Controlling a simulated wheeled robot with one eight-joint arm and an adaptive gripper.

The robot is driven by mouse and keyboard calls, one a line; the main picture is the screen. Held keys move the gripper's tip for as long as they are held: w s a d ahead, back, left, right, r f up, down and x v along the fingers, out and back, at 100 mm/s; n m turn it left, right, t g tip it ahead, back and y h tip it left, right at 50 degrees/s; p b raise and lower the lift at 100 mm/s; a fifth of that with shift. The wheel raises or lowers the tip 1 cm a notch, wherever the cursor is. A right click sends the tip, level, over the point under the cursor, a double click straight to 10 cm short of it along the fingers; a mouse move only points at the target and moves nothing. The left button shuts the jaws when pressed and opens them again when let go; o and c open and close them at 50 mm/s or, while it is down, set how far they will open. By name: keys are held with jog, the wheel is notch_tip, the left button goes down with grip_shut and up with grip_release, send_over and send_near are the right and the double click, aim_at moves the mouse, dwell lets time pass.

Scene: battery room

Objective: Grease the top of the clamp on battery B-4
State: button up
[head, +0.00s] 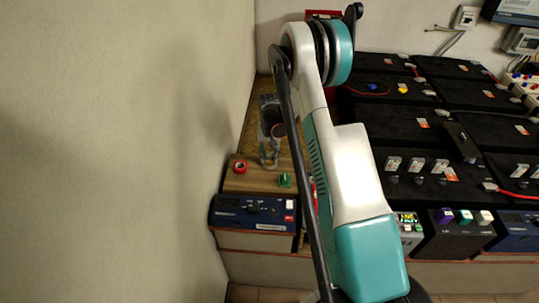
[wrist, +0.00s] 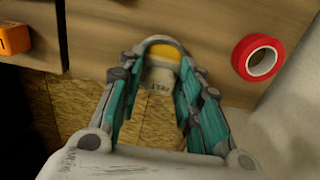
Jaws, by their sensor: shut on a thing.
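My gripper (wrist: 163,72) is shut on a small pale piece with a yellow end (wrist: 163,52) and dark lettering that looks like "FELT". In the head view my gripper (head: 270,164) points down over the wooden surface at the left, beside the wall and away from the batteries. What it holds is too small to tell there. The black batteries (head: 388,115) stand in rows on the right. Several have metal or coloured terminal pieces on top. I cannot read which one is B-4, and my arm covers part of the rows.
A red tape roll (head: 240,167) lies on the wooden surface and shows in the wrist view (wrist: 257,58). A green item (head: 285,180) is close by. A blue device (head: 253,213) stands in front. An orange block (wrist: 14,38) is at the wrist view's left edge. The wall rises at left.

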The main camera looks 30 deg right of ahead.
aim_at(269, 153)
jog(key=shift+r+p, duration=1.4)
jog(key=shift+r, duration=2.05)
